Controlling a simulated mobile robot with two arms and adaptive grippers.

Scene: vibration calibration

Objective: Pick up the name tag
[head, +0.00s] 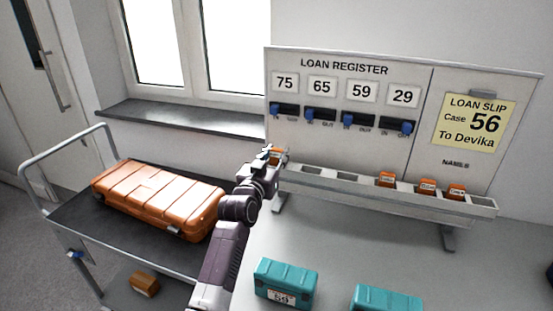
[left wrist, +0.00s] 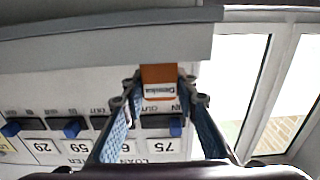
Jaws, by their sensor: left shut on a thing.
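An orange name tag (left wrist: 158,75) with a white label sits between the fingertips of my left gripper (left wrist: 158,97) in the left wrist view. The label's lettering is too small to read surely. In the head view my left gripper (head: 268,153) is at the left end of the tag rack (head: 340,184), and a bit of orange shows beside its fingers. The gripper is shut on this tag. Three other orange name tags stand in the rack, one near the middle (head: 386,179) and two to the right (head: 427,186), (head: 456,191). My right gripper is not in view.
The loan register board (head: 345,130) rises behind the rack, with blue sliders and a yellow slip (head: 478,123) reading Case 56, To Devika. Two teal cases (head: 285,283), (head: 387,299) are on the grey table. An orange case (head: 160,198) lies on a cart at left.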

